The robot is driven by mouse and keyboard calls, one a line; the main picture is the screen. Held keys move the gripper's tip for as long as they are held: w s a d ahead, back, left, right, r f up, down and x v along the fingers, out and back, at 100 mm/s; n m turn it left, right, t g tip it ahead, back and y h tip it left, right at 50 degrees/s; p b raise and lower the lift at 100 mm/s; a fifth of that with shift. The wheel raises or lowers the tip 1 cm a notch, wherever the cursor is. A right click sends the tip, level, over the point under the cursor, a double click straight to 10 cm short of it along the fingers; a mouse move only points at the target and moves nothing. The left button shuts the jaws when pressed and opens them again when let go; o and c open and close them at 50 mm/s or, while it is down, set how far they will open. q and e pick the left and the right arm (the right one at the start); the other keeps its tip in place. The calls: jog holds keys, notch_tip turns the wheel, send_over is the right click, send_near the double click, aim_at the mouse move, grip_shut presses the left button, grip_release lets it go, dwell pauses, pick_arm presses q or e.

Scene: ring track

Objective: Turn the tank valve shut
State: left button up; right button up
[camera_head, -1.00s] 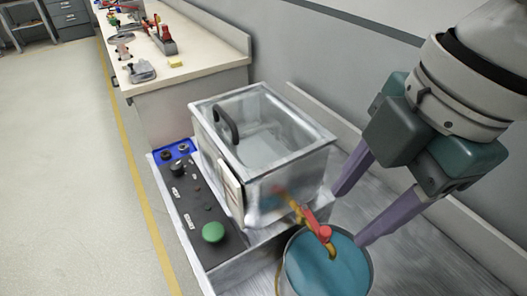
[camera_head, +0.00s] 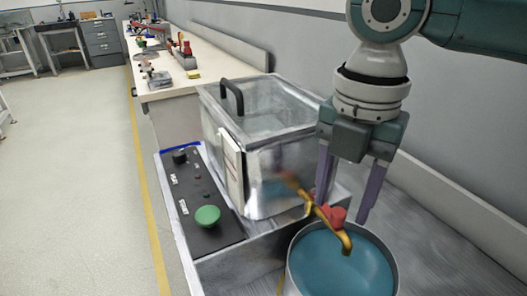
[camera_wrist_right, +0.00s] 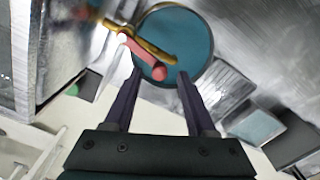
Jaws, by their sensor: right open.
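The metal-framed tank (camera_head: 262,158) has a brass tap (camera_head: 322,212) at its lower front, with a red valve handle (camera_head: 336,214). The tap spout hangs over a round bucket (camera_head: 293,262) of blue liquid. My right gripper (camera_head: 341,212) is open, fingers pointing down, one on each side of the handle in the head view. In the right wrist view the red handle (camera_wrist_right: 146,58) lies just beyond and between the fingertips (camera_wrist_right: 159,76), its rounded end toward me. I cannot tell whether the fingers touch it. My left gripper is not in view.
A dark control panel (camera_head: 199,190) with a green button (camera_head: 207,215) is left of the tank. A long bench (camera_head: 190,98) with tools runs back along the wall. Free floor (camera_head: 70,180) is at the left, past a yellow line.

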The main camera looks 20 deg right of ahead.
jog(key=shift+f, duration=0.8)
grip_shut()
dwell(0.9)
